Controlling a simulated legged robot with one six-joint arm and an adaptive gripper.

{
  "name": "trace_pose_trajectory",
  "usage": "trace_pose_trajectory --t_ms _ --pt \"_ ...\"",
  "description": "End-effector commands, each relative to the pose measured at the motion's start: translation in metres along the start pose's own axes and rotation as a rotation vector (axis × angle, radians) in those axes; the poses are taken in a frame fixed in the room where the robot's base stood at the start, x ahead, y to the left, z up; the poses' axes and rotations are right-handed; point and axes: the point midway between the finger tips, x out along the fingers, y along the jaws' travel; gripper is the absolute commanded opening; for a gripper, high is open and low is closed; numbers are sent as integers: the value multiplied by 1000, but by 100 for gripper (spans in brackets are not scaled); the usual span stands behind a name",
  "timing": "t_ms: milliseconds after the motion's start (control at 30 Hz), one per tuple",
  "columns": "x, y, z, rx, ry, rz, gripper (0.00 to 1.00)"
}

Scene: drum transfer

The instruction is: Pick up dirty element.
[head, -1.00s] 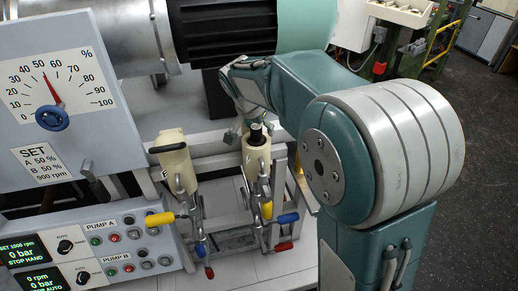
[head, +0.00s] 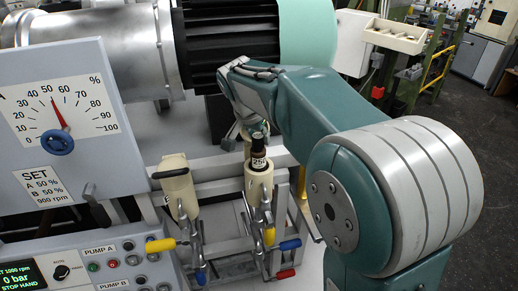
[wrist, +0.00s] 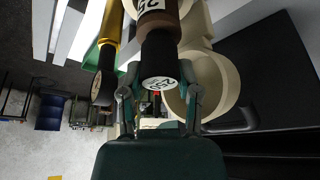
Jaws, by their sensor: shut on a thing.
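The dirty element (head: 258,152) is a dark brown cylinder with a white numbered label and a black top. It stands upright, partly out of the cream right-hand housing (head: 256,185); its lower part is hidden inside. My gripper (wrist: 159,97) is shut on the black end of the element (wrist: 158,55), one finger on each side. In the head view my arm hides most of the gripper (head: 248,128).
A second cream housing (head: 178,188) with a black rim stands to the left. Clamps with yellow, blue and red handles sit in front. A gold cylinder with a black end (wrist: 106,65) is beside the element in the wrist view. A gauge panel (head: 62,120) bounds the left.

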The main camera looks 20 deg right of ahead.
Motion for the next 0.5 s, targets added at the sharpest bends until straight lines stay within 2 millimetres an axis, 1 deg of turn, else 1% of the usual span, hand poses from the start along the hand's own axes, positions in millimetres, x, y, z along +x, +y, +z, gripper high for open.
trace_pose_trajectory --t_ms 33,167,500 --pt "-10 -1 -4 2 2 -6 0" --pt "-31 -2 -12 2 1 -6 0" --pt "-90 -1 -38 1 2 -4 0"
